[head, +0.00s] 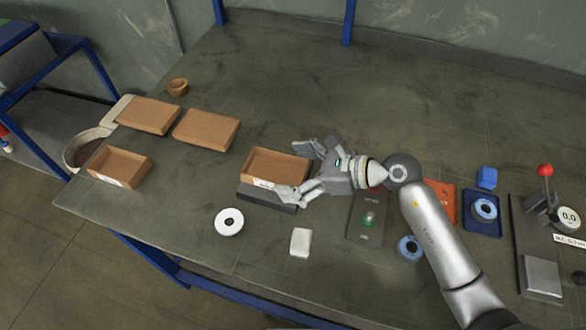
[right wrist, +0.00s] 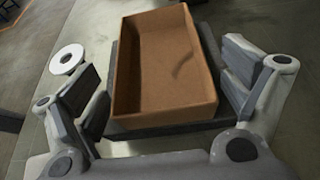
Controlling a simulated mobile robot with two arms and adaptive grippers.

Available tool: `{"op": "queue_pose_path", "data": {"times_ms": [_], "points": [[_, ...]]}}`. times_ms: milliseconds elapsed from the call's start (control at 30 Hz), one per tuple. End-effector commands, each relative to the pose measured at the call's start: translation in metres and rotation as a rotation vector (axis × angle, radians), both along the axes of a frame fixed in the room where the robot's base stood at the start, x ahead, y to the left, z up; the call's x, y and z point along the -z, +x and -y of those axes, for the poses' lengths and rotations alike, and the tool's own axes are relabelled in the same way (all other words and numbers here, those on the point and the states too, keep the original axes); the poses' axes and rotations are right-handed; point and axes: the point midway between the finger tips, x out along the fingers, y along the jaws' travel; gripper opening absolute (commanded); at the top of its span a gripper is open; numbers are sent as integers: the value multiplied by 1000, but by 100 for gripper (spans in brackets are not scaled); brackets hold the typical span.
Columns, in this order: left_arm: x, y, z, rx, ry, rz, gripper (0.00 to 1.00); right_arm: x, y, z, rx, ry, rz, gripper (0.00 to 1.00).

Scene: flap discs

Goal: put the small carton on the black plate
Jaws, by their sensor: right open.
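A small brown open-topped carton (head: 274,167) is at the middle of the table, on the black plate (head: 266,202). In the right wrist view the carton (right wrist: 165,70) looks empty and sits over the black plate (right wrist: 180,130), whose edges show around it. My right gripper (head: 308,168) is open at the carton's right end in the head view. In the right wrist view its two fingers (right wrist: 165,88) stand on either side of the carton, with visible gaps. My left gripper is not in view.
Three more brown cartons (head: 205,129) are at the left. A white disc (head: 217,224) and a white block (head: 300,243) lie in front. To the right are a panel with a green button (head: 367,235), a blue tray (head: 483,227) and a red-knobbed lever (head: 545,170). The table's back middle is clear.

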Motion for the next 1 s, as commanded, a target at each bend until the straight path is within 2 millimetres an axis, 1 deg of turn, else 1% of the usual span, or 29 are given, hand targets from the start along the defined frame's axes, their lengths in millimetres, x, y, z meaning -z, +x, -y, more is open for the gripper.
{"op": "queue_pose_path", "data": {"times_ms": [100, 167, 267, 500, 700, 833, 1000], "points": [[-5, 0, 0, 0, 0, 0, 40, -6, 0, 0, 0, 1, -1, 94], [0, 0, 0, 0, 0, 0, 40, -4, -1, 8, 2, -3, 1, 94], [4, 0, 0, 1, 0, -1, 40, -9, -6, 23, 2, -3, 1, 94], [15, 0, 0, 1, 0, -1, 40, -27, -20, 65, 2, -4, 1, 94], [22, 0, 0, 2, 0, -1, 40, -40, -29, 92, 2, -2, 0, 94], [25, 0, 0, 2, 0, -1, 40, -46, -33, 101, 1, -1, 0, 94], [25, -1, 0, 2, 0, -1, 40, -49, -35, 106, -1, -1, -1, 94]]}}
